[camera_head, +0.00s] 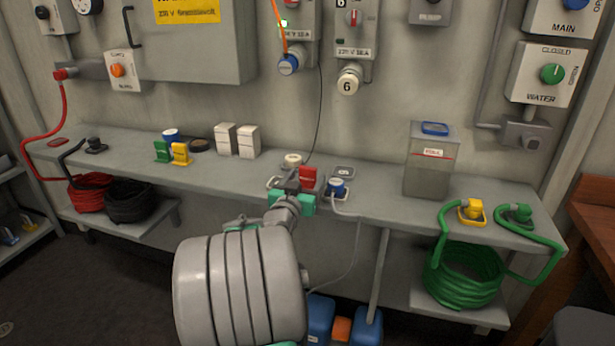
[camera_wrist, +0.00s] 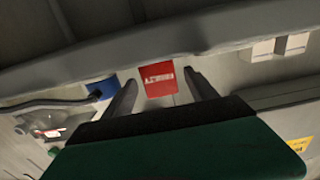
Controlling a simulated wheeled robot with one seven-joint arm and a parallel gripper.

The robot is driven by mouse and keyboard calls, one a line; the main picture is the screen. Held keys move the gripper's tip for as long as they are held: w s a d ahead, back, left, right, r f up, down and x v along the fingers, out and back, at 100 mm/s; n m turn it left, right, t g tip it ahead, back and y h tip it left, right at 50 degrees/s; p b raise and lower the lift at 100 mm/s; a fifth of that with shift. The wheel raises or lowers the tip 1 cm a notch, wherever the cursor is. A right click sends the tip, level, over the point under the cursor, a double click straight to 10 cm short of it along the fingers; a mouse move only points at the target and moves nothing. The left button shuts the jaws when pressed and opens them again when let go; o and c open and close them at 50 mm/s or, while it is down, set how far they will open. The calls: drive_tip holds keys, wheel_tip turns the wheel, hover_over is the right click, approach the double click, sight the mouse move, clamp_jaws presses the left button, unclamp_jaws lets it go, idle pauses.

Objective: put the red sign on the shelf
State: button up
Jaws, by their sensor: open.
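The red sign (camera_head: 307,175) stands on the long grey shelf (camera_head: 382,207), just past my gripper (camera_head: 292,194). In the wrist view the small red sign (camera_wrist: 160,78) with white lettering shows between my two dark fingers (camera_wrist: 162,92). The fingers are spread, with a gap on each side of the sign. I cannot tell how far the sign reaches in between them. My gripper and arm hide the shelf's front edge just below the sign.
A white-and-blue plug (camera_head: 337,187) with a grey cable is close right of the sign, and a pale round cap (camera_head: 292,160) behind it. White blocks (camera_head: 237,140) stand left, a clear box (camera_head: 430,162) right. A thin dark cable hangs behind.

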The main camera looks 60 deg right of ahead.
drive_tip(key=s+a, duration=0.2)
drive_tip(key=a, duration=0.8)
drive_tip(key=w+a+f+n+t+y, duration=0.1)
drive_tip(key=w+a+f+n+y, duration=0.1)
drive_tip(key=w+a+f+y, duration=0.4)
drive_tip(key=w+a+f+n+t+y, duration=0.1)
drive_tip(key=w+a+f+n, duration=0.15)
drive_tip(key=a, duration=0.55)
drive_tip(key=w+a+f+n+t+y, duration=0.1)
drive_tip(key=w+a+f+n+y, duration=0.1)
drive_tip(key=w+a+f+y, duration=0.4)
drive_tip(key=s+a+n+g+y, duration=0.2)
drive_tip(key=s+a+n, duration=0.25)
drive_tip(key=a, duration=0.75)
drive_tip(key=s+a+n+g+y, duration=0.1)
drive_tip(key=s+a+n+y, duration=0.3)
drive_tip(key=a, duration=0.9)
wheel_tip(320, 180, up, 22)
drive_tip(key=w+n+h+p, duration=0.1)
drive_tip(key=w+p, duration=0.1)
drive_tip(key=p, duration=1.7)
drive_tip(key=shift+w+p, duration=0.2)
drive_tip(key=shift+p, duration=0.15)
drive_tip(key=shift+d, duration=0.1)
